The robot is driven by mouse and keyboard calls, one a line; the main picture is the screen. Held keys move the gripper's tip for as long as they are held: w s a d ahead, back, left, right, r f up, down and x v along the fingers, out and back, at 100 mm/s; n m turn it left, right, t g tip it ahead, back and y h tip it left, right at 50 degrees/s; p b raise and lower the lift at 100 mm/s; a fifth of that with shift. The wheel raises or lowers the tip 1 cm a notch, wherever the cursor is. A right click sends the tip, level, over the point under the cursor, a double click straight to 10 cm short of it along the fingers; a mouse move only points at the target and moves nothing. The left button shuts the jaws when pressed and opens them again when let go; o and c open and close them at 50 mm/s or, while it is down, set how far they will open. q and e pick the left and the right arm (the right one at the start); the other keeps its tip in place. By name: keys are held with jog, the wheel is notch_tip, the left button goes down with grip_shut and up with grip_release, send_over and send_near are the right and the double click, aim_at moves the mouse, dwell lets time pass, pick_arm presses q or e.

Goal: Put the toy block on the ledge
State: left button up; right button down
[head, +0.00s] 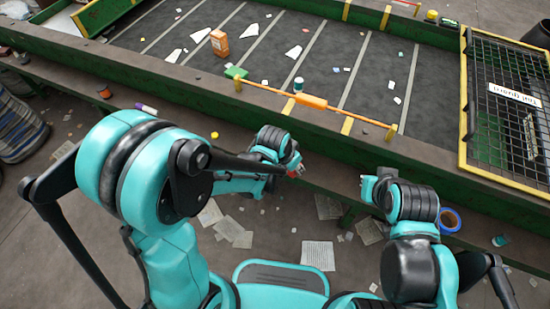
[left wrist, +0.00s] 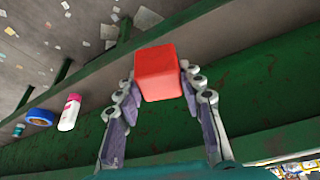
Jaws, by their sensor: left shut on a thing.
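The red toy block (left wrist: 157,73) is between the two fingers of my left gripper (left wrist: 160,88) in the left wrist view, and the fingers are shut on it. In the head view my left gripper (head: 295,170) is over the front side of the belt, with only a bit of red showing at its tip. The ledge (head: 335,190) is the long narrow shelf along the belt's front wall. The block looks held above or beside it; I cannot tell the gap. My right gripper (head: 368,186) is to the right near the ledge, its fingers too small to read.
A blue tape roll (head: 450,219) lies on the ledge at right, and a white and purple marker (head: 146,109) at left. A pink and white container (left wrist: 70,112) shows in the left wrist view. An orange bar (head: 312,101) spans the belt behind. The ledge between my grippers looks clear.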

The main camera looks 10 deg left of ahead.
pick_arm(q)
jog(key=s+d+f+m+g+h+b, duration=0.1)
jog(key=s+d+m, duration=0.2)
jog(key=d, duration=0.4)
jog(key=s+d+f+m+g+h, duration=0.1)
jog(key=s+d+m, duration=0.2)
jog(key=d, duration=0.4)
jog(key=shift+y, duration=0.3)
jog(key=w+f+b, duration=0.1)
jog(key=w+f, duration=0.1)
jog(key=w, duration=0.2)
jog(key=w+d+f+b, duration=0.1)
jog(key=w+f+b, duration=0.1)
jog(key=w, duration=0.2)
jog(key=w+d+f+b, duration=0.1)
jog(key=w+f, duration=0.2)
jog(key=w, duration=0.1)
jog(key=shift+b, duration=0.35)
jog(key=shift+f+b, duration=1)
jog(key=shift+f, duration=0.95)
jog(key=shift+s+f, duration=0.1)
jog(key=o, duration=1.1)
